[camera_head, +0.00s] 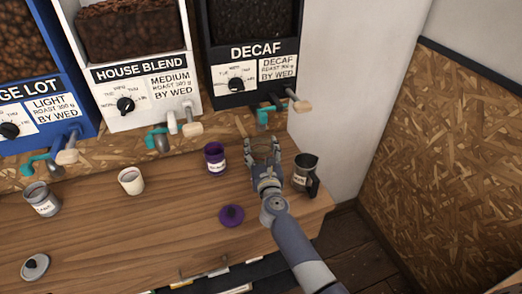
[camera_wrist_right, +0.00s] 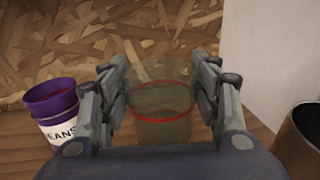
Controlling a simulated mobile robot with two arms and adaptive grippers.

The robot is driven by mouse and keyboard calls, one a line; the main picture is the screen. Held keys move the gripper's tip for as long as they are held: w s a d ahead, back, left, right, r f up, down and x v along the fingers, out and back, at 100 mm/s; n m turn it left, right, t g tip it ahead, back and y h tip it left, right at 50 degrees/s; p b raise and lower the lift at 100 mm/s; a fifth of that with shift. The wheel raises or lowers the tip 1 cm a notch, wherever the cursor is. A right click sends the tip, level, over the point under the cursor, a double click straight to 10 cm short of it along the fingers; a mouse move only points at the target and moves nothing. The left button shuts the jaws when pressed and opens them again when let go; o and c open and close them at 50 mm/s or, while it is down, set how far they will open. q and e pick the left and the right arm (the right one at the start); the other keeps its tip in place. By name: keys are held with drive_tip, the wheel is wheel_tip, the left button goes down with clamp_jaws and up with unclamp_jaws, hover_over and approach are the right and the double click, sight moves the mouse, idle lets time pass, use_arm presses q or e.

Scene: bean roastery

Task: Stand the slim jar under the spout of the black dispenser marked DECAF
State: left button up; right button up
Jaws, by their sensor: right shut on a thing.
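The black dispenser marked DECAF (camera_head: 252,60) stands at the back right of the head view. Its dark spout and teal part (camera_head: 266,113) hang at its lower front, beside a pale wooden handle (camera_head: 302,106). My right gripper (camera_head: 263,155) is in front of and below this spout, shut on a see-through slim jar (camera_wrist_right: 163,128) with red rings. The jar looks upright between the fingers. In the head view the fingers mostly hide it, and I cannot tell whether its base touches the tabletop. My left gripper is not in view.
A purple beans jar (camera_head: 215,158) stands left of my right gripper, a grey pitcher (camera_head: 304,172) close on its right. A purple lid (camera_head: 231,215), a white cup (camera_head: 131,181) and a grey jar (camera_head: 41,199) are on the wooden counter (camera_head: 170,215). A white wall rises at the right.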

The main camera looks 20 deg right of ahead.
drive_tip(key=o, duration=1.5)
drive_tip(key=shift+c, duration=0.2)
drive_tip(key=shift+f, duration=0.1)
drive_tip(key=shift+r, duration=0.25)
drive_tip(key=shift+s+a+f, duration=0.1)
drive_tip(key=shift+s+f, duration=0.05)
drive_tip(key=shift+s, duration=0.25)
drive_tip(key=s+a, duration=0.1)
drive_tip(key=s, duration=1)
drive_tip(key=shift+a, duration=0.4)
drive_tip(key=shift+s, duration=0.1)
